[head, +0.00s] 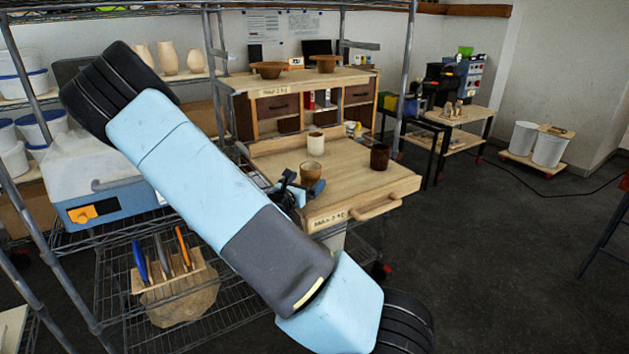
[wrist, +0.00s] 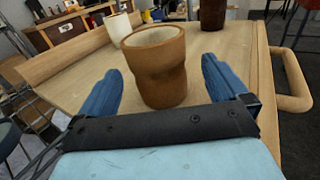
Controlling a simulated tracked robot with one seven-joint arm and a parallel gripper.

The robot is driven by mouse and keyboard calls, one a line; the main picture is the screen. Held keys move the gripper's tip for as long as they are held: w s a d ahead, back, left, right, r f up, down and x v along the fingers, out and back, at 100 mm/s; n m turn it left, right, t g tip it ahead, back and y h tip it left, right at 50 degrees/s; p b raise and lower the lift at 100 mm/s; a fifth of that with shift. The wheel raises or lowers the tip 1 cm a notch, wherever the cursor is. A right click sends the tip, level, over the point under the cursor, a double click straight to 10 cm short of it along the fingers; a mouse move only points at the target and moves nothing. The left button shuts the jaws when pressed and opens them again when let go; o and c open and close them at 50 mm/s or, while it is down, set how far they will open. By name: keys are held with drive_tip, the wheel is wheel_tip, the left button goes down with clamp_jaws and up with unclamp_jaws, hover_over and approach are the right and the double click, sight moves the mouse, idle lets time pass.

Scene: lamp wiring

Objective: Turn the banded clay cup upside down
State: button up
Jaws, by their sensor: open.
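A tan-brown clay cup (wrist: 158,70) stands upright on the wooden drawer board, its open mouth up and its inside pale. A bulging ring runs round its middle; I take it for the banded cup, though no painted band shows. In the head view this cup (head: 311,172) is partly hidden behind my gripper. My gripper (wrist: 160,75) is open, with one blue finger on each side of the cup. Gaps show between the fingers and the cup in the wrist view, and nothing is gripped.
A white cup (head: 315,144) stands behind the tan one, and a dark brown cup (head: 379,157) stands to the right. The board (head: 350,188) has a wooden handle (head: 376,208) at its front. Wire shelf posts stand close to my arm. The board between the cups is bare.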

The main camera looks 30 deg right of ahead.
sight(306, 179)
drive_tip(key=shift+x, duration=2)
drive_tip(key=shift+w+a, duration=0.1)
drive_tip(key=shift+w, duration=0.05)
drive_tip(key=shift+c, duration=0.5)
drive_tip(key=c, duration=1.2)
drive_tip(key=shift+o, duration=0.2)
drive_tip(key=shift+r, duration=0.1)
